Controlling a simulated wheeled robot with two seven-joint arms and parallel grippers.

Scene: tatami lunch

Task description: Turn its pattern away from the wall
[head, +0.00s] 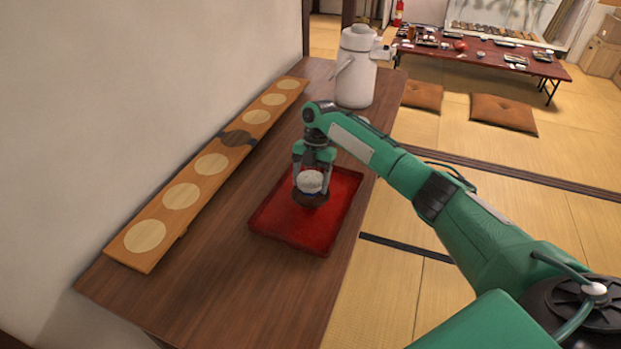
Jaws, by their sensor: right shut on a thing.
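A small white, rounded thing (310,181), which looks like a cup or a bowl with a white mound on top, is between the fingers of my right gripper (311,187). The gripper points down and is shut on it. A dark brown part (309,200) shows just below the white. It is over the red tray (282,230); I cannot tell whether it touches the tray. No clear pattern shows on its side, and the fingers hide part of it. The white wall (130,90) is on the left. My left gripper is out of view.
A long wooden board (150,258) with pale round discs and a dark middle part lies along the wall. A white air pot (356,75) stands at the table's far end. The brown table (205,290) is bare in front of the tray. Cushions and a low table are beyond.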

